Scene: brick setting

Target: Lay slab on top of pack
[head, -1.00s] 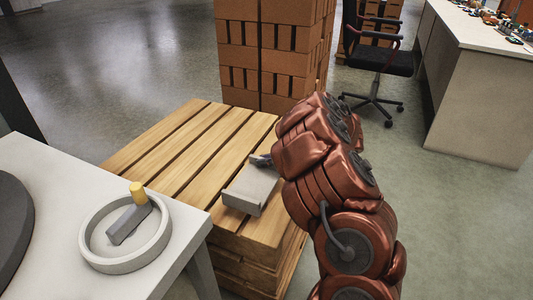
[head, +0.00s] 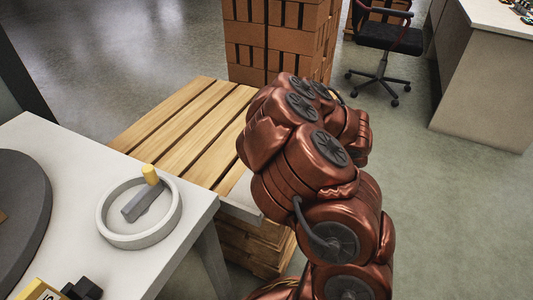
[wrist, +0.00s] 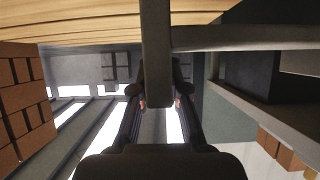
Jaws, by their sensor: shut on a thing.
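The slab (head: 243,199) is a flat light-grey piece, partly showing beside my arm at the near edge of the wooden pallet stack in the head view. In the wrist view the slab (wrist: 156,60) appears edge-on as a grey bar between my fingers. My gripper (wrist: 158,92) is shut on it; in the head view my arm hides the gripper. The pack of orange-brown bricks (head: 275,45) stands upright behind the pallets, apart from the slab; its top is out of frame. Bricks (wrist: 25,110) also show at the left of the wrist view.
Wooden pallets (head: 190,125) lie between me and the bricks. A white table (head: 70,165) with a grey ring (head: 112,232) is at the left. An office chair (head: 385,60) and a light desk (head: 485,80) stand at the right. Floor between is clear.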

